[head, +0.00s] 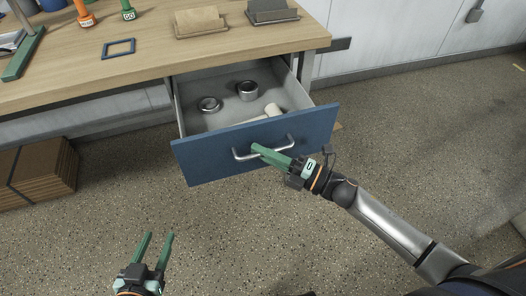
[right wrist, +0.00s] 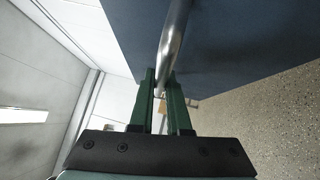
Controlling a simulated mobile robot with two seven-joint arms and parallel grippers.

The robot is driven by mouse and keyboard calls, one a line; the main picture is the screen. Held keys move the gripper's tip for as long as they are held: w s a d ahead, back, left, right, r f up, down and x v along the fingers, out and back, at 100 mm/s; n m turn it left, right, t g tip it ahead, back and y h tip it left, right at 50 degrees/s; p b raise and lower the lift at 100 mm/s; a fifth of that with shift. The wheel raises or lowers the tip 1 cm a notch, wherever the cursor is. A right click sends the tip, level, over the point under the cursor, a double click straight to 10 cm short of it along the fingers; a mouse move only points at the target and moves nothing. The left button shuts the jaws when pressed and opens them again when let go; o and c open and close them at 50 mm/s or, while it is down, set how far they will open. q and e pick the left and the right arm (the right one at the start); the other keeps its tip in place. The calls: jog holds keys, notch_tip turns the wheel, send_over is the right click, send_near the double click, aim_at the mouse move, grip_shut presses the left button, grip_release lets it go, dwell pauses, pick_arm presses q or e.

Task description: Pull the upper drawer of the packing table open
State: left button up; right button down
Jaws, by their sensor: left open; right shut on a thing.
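The upper drawer (head: 255,146) of the packing table (head: 180,62) has a blue front and stands pulled out, with its grey inside showing. A silver bar handle (head: 242,156) runs across the front. My right gripper (head: 258,150) is shut on the handle; in the right wrist view its green fingers (right wrist: 168,95) close around the metal bar (right wrist: 174,40). The blue front also shows in the right wrist view (right wrist: 240,45). My left gripper (head: 158,238) is open and empty above the floor at the bottom left, apart from the drawer.
In the drawer lie a metal ring-shaped item (head: 209,104), a metal tin (head: 247,90) and a white roll (head: 273,110). Flat cardboard (head: 38,172) is stacked under the table at left. A blue frame (head: 118,47) and two holders lie on the tabletop. The floor before the drawer is clear.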

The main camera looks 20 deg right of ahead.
pick_arm(q)
jog(key=shift+s, duration=0.1)
pick_arm(e)
jog(key=shift+s, duration=0.15)
pick_arm(q)
jog(key=shift+r, duration=0.1)
jog(key=shift+r, duration=0.2)
pick_arm(e)
jog(key=c, duration=0.9)
grip_release()
jog(key=shift+d, duration=0.1)
pick_arm(q)
jog(key=shift+s+f+g, duration=0.25)
jog(key=shift+s+f, duration=0.1)
jog(key=shift+f, duration=0.4)
jog(key=shift+s+f+g, duration=0.25)
jog(key=shift+s+f, duration=0.05)
jog(key=shift+f, duration=0.45)
pick_arm(e)
jog(key=shift+v, duration=6.2)
pick_arm(q)
jog(key=shift+r, duration=0.1)
